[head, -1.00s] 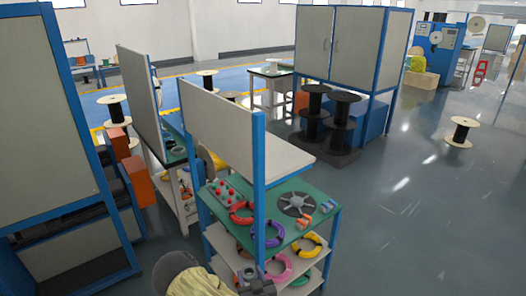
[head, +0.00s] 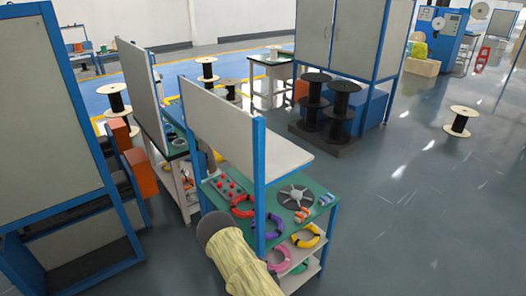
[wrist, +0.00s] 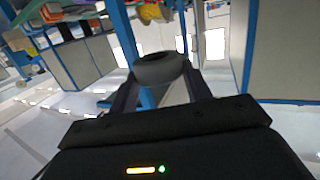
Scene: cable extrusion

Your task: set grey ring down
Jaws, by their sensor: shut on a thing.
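The grey ring (wrist: 161,69) is in the wrist view, held between the tips of my gripper (wrist: 162,84). My gripper is shut on it, and the ring is in the air. In the head view the ring and gripper do not show; my arm covers the lower middle of the picture, in front of the left part of the workbench. The workbench has a green top (head: 323,209), with a red ring (head: 243,206) and a purple ring (head: 267,227) on it. A yellow ring (head: 306,236) and a pink ring (head: 278,258) are on the shelves below.
A blue post (head: 259,185) and a grey panel (head: 222,126) rise from the workbench. A dark grey spoked disc (head: 296,196) lies on the green top. A blue-framed rack (head: 58,130) stands at the left. The floor at the right is open, with a spool (head: 460,121).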

